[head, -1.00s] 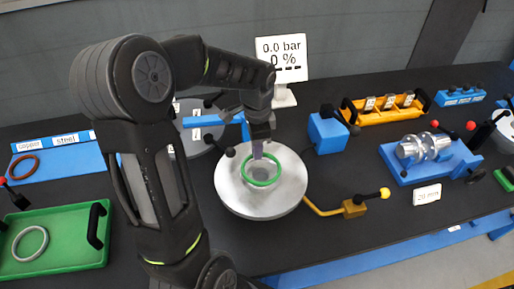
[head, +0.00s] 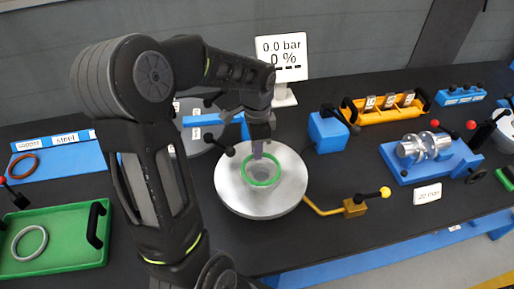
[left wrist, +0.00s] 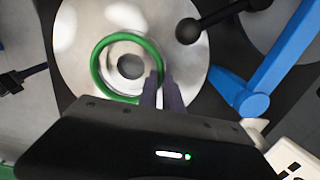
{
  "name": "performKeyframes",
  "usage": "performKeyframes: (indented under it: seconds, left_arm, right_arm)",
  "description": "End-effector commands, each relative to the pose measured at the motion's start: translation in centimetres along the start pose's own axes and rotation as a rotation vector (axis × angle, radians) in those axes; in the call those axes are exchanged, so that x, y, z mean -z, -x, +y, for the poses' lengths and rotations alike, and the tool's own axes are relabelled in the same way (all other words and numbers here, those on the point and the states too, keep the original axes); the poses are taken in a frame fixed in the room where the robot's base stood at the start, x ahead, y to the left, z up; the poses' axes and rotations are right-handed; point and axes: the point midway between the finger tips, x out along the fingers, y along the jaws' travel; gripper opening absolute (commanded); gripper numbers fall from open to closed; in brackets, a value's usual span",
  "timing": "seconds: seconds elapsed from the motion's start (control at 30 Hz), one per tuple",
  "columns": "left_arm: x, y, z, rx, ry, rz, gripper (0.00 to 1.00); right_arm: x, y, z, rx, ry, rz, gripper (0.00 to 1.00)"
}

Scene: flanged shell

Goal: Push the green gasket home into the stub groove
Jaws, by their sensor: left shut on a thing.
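The green gasket (head: 261,182) is a ring at the stub (head: 262,169) in the middle of the round silver shell (head: 262,204). In the left wrist view the gasket (left wrist: 96,66) lies around the stub's opening (left wrist: 131,66), its right side between my fingertips. My left gripper (head: 257,152) points down over the stub and is shut on the gasket's rim; it also shows in the left wrist view (left wrist: 161,88). I cannot tell whether the gasket sits in the groove or just above it. My right gripper is not in view.
A black-knobbed lever (head: 230,151) and a blue arm (head: 213,120) stand behind the shell. A yellow-knobbed brass valve (head: 355,207) is at its right. A green tray (head: 70,250) with a grey ring (head: 30,243) lies at the left. The display (head: 281,60) reads 0.0 bar, 0 %.

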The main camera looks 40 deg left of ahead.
Motion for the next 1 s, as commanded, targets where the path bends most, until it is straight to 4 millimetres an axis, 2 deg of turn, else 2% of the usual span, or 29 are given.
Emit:
performKeyframes:
  seconds: [0.73, 0.77, 1.0]
  left_arm:
    - [0.0, -2.0, 0.0, 0.0, 0.0, 0.0, 0.0]
    - [0.0, -2.0, 0.0, 0.0, 0.0, 0.0, 0.1]
    - [0.0, -1.9, 0.0, 0.0, 0.0, 0.0, 0.3]
  right_arm:
    - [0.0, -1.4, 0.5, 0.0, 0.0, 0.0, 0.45]
    - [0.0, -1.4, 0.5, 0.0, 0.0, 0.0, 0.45]
    - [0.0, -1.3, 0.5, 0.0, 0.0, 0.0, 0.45]
